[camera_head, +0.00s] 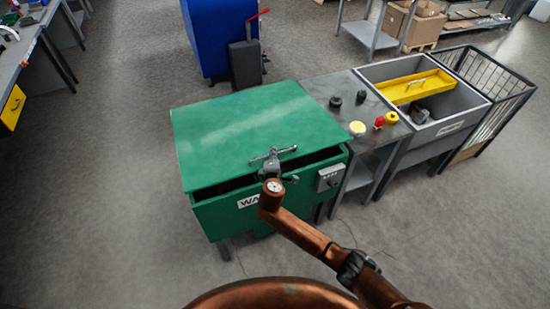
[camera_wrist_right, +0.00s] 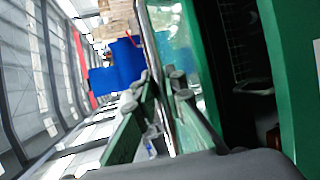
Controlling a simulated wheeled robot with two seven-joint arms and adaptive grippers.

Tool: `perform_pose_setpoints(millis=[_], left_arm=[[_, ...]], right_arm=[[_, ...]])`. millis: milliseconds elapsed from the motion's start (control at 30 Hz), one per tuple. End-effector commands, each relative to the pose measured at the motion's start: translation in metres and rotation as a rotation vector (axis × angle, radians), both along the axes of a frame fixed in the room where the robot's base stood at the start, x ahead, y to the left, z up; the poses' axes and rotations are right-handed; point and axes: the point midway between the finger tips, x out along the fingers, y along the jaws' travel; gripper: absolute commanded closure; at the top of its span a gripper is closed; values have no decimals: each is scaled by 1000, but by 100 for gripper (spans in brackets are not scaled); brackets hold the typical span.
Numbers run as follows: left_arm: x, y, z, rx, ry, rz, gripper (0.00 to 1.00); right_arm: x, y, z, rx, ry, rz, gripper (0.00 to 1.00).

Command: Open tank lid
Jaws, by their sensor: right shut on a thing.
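The green tank (camera_head: 222,213) stands in the middle of the head view, with a flat green lid (camera_head: 250,125) on top. The lid is partly raised: a dark gap shows under its front edge. A grey bar handle (camera_head: 285,151) sits at the lid's front edge. My right gripper (camera_head: 271,166) is at this handle, shut on it. In the right wrist view, the fingers of my right gripper (camera_wrist_right: 158,92) close around the grey handle bar (camera_wrist_right: 150,40), and the dark tank opening (camera_wrist_right: 238,60) shows to the right of the lid. My left gripper is not in view.
A grey side table (camera_head: 345,88) with knobs and buttons adjoins the tank's right side, followed by a sink-like bin (camera_head: 450,112) with a yellow tray (camera_head: 415,87). A blue cabinet (camera_head: 212,35) and a dark grey box (camera_head: 244,65) stand behind. Floor on the left is clear.

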Motion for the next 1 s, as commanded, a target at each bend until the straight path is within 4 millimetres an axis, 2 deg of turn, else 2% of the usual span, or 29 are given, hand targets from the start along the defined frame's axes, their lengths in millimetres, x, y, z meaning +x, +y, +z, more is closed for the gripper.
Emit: perform_pose_setpoints(millis=[33, 500, 800, 1000], left_arm=[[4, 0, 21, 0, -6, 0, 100], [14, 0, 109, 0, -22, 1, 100], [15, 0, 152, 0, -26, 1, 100], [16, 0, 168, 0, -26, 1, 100]], right_arm=[[3, 3, 25, -3, 6, 2, 100], [30, 12, 108, -46, 141, 2, 100], [54, 20, 162, -77, 234, 3, 100], [75, 27, 199, -99, 299, 3, 100]])
